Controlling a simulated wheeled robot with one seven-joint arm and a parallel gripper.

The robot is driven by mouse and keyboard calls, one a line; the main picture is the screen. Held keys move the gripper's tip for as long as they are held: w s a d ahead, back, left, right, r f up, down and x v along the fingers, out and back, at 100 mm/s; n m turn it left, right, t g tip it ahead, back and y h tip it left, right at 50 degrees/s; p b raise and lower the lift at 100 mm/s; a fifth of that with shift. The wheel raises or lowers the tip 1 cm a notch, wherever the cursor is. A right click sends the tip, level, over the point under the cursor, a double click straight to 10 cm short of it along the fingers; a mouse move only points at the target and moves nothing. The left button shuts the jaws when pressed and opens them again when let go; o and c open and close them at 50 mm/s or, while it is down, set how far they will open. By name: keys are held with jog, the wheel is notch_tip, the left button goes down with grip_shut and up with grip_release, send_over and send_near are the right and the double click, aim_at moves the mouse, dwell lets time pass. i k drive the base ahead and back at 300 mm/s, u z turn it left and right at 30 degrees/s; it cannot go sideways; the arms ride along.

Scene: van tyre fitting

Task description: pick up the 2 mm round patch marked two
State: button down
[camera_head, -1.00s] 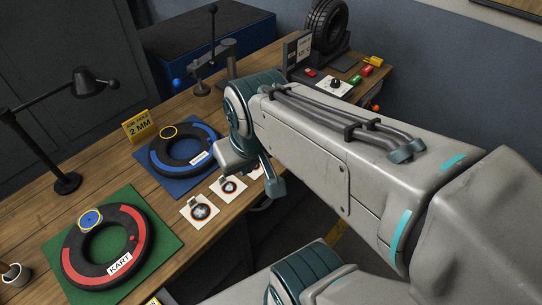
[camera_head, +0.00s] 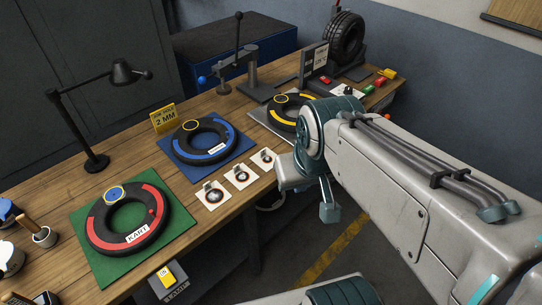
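Three white cards with dark round patches lie in a diagonal row along the bench's front edge: a near patch (camera_head: 213,195), a middle patch (camera_head: 241,176) and a far patch (camera_head: 266,157). The marks on them are too small to read, so I cannot tell which is marked two. A yellow sign (camera_head: 164,119) reads "2 MM". My gripper end (camera_head: 328,206) hangs to the right of the cards, past the bench's front edge, apart from them. Its fingers are not clear enough to judge, and I see nothing held.
A red-banded tyre (camera_head: 127,222) lies on a green mat (camera_head: 186,217), a blue-banded tyre (camera_head: 201,141) on a blue mat, and a yellow-banded tyre (camera_head: 294,111) further right. A lamp (camera_head: 98,162) and a press stand (camera_head: 258,87) rise behind. Floor in front is open.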

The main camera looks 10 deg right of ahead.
aim_at(266, 159)
jog(key=i, duration=0.5)
jog(key=u, duration=0.55)
jog(key=k, duration=1.35)
jog(key=i, duration=0.55)
jog(key=z, duration=0.7)
jog(key=i, duration=1.05)
jog(key=u, duration=0.55)
